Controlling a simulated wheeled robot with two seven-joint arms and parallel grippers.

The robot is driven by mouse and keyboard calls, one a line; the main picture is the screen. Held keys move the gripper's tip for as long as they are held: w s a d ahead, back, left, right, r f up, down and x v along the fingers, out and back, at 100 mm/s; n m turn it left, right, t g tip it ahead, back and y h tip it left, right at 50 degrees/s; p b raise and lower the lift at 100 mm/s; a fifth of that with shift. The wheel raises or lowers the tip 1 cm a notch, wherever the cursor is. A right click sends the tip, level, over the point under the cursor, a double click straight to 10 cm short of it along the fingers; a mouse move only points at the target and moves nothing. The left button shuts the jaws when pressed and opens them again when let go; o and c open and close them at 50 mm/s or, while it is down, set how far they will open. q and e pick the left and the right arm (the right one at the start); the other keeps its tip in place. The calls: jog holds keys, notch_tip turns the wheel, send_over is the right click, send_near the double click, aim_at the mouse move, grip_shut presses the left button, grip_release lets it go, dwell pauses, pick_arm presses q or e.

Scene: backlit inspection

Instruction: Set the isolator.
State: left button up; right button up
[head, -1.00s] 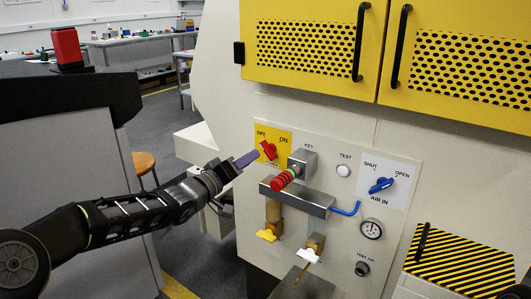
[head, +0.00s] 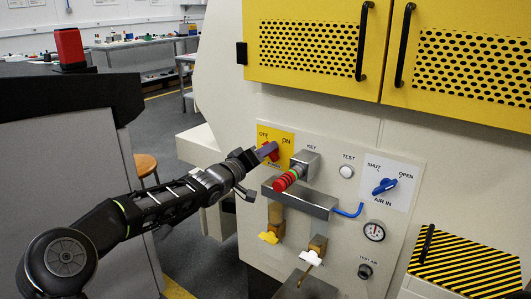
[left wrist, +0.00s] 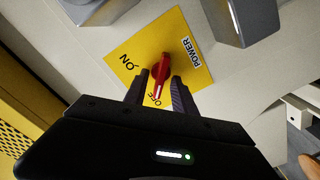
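The isolator is a red rotary knob (left wrist: 161,68) on a yellow plate (left wrist: 190,28) labelled POWER, with ON and OFF marks. In the left wrist view the knob's white line points to OFF. My left gripper (head: 266,150) is at the plate and hides much of the knob in the head view. In the left wrist view its two fingers (left wrist: 158,77) stand apart, one on each side of the knob's lower part, with visible gaps. I see no firm hold. My right gripper is not in view.
A grey ledge (head: 300,200) sits below. The blue AIR IN handle (head: 384,186) and a gauge (head: 374,231) are farther right.

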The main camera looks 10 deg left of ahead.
pick_arm(q)
jog(key=shift+c, duration=0.4)
grip_shut()
jog(key=shift+d+m, duration=0.1)
jog(key=shift+m, duration=0.3)
jog(key=shift+m+p, duration=0.5)
jog(key=shift+m, duration=0.7)
jog(key=m, duration=0.3)
jog(key=shift+s+d+m, duration=0.1)
jog(key=shift+d+m, duration=0.1)
jog(key=shift+m, duration=0.2)
jog(key=m+b, duration=0.1)
jog(key=m, duration=0.4)
jog(key=shift+s+d+b, duration=0.1)
jog(key=shift+d+b, duration=0.05)
jog(key=shift+b, duration=0.25)
jog(key=m+b, duration=0.2)
jog(key=m, duration=0.4)
jog(key=shift+d+f, duration=0.1)
